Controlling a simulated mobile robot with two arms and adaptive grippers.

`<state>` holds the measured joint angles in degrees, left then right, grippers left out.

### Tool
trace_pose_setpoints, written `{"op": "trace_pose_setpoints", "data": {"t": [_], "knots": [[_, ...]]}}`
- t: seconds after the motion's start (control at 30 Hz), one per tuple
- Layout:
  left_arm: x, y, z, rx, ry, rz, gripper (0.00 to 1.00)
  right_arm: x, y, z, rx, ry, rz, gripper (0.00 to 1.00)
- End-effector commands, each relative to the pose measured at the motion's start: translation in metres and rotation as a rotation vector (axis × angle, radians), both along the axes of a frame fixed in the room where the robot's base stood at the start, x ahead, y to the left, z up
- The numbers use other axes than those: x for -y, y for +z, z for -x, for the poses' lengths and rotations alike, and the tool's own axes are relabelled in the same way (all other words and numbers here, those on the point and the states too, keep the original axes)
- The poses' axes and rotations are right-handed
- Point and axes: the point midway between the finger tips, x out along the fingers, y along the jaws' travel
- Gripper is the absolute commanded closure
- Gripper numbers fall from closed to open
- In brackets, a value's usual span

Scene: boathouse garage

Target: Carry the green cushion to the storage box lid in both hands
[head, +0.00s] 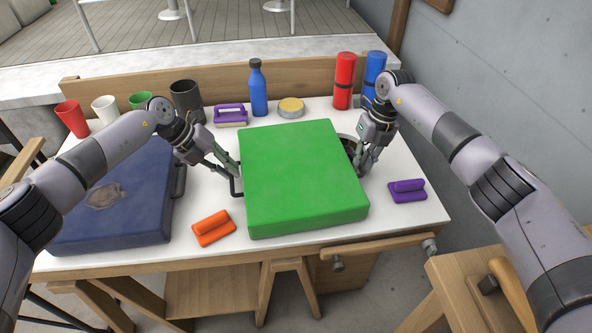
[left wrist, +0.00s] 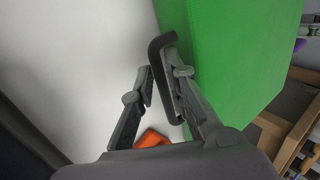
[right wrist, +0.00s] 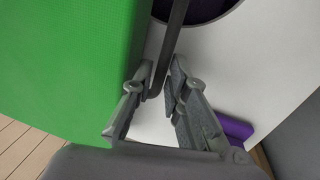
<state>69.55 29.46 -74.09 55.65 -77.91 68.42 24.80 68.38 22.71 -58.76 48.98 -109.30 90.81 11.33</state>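The green cushion (head: 300,177) is a thick square slab over the right half of the white table; I cannot tell whether it rests there or is slightly raised. My left gripper (head: 229,167) is at the black handle on its left side; in the left wrist view the handle (left wrist: 164,47) lies between the fingers, which look closed on it. My right gripper (head: 361,162) is at the opposite side; in the right wrist view the black handle (right wrist: 177,25) runs between its nearly closed fingers. I cannot make out a storage box lid.
A blue cushion (head: 135,205) with a brown patch lies left. An orange brush (head: 213,228) and a purple one (head: 407,191) flank the green cushion. Cups, a blue bottle (head: 258,90), a tin (head: 291,107) and rolls line the back. A wooden bench (head: 465,285) stands front right.

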Motion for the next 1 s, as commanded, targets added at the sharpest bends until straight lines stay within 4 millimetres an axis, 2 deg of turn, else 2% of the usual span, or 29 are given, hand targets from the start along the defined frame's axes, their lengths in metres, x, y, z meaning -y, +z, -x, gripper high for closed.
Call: {"op": "trace_pose_setpoints", "data": {"t": [0.1,0.4,0.6,1.0], "knots": [[0.0025,-0.0043,-0.0004,0.001,0.001,-0.001,0.86,-0.0011,-0.0056,0.0004,-0.001,0.000,0.000,0.85],[0.0028,-0.0052,-0.0005,0.001,0.001,-0.001,0.86,-0.0011,-0.0063,0.0003,0.000,0.000,0.000,0.86],[0.0029,-0.0050,-0.0005,0.001,0.001,-0.001,1.00,-0.0011,-0.0061,0.0003,0.000,0.000,0.000,0.99],[0.0028,-0.0049,-0.0005,0.001,0.001,-0.001,1.00,-0.0013,-0.0056,0.0001,0.001,0.001,-0.001,1.00]]}}
